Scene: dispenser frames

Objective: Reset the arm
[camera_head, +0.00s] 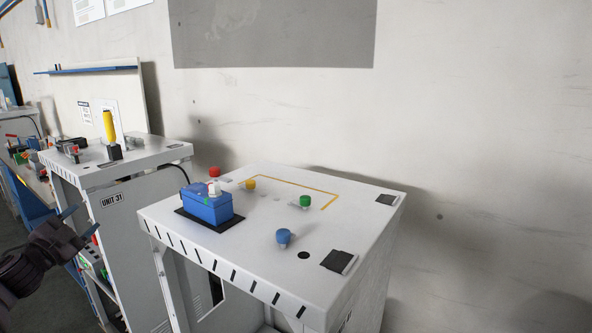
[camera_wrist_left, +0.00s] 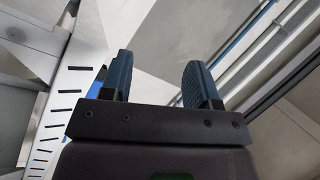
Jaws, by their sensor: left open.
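My left gripper (camera_head: 80,222) shows at the lower left of the head view, in front of the cabinet marked UNIT 31 and left of the nearer white table. In the left wrist view its two dark fingers (camera_wrist_left: 158,80) stand apart with nothing between them. The gripper is open and empty, and a pale wall shows behind the fingers. My right gripper is in neither view.
The nearer white table (camera_head: 260,265) holds a blue box (camera_head: 207,208) on a dark mat, and red (camera_head: 215,171), yellow (camera_head: 251,184), green (camera_head: 305,201) and blue (camera_head: 284,237) knobs. The UNIT 31 cabinet (camera_head: 130,215) carries a yellow-handled lever (camera_head: 109,126).

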